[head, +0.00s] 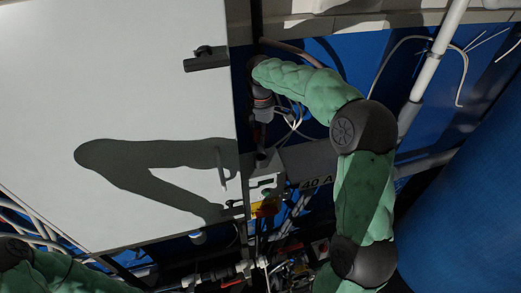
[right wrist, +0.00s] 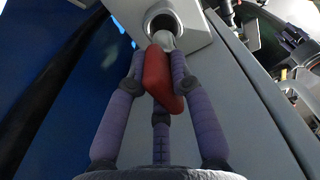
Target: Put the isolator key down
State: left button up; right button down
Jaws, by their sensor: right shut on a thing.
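The isolator key has a red grip (right wrist: 163,82) and shows in the right wrist view. My right gripper (right wrist: 159,60) is shut on this red grip, with its purple fingers on both sides. The key's pale metal end (right wrist: 165,42) is at the mouth of a round dark opening (right wrist: 163,22) in a grey housing; I cannot tell whether it is inside or just in front. In the head view my right gripper (head: 262,132) is in shadow beside the white panel's right edge, and the key cannot be made out there. My left gripper is out of view.
A large white panel (head: 110,70) with a dark handle (head: 207,60) fills the left. Pipes (head: 428,75) and loose cables run at the right. Fittings crowd the bottom.

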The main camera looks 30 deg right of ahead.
jog(key=shift+r, duration=0.35)
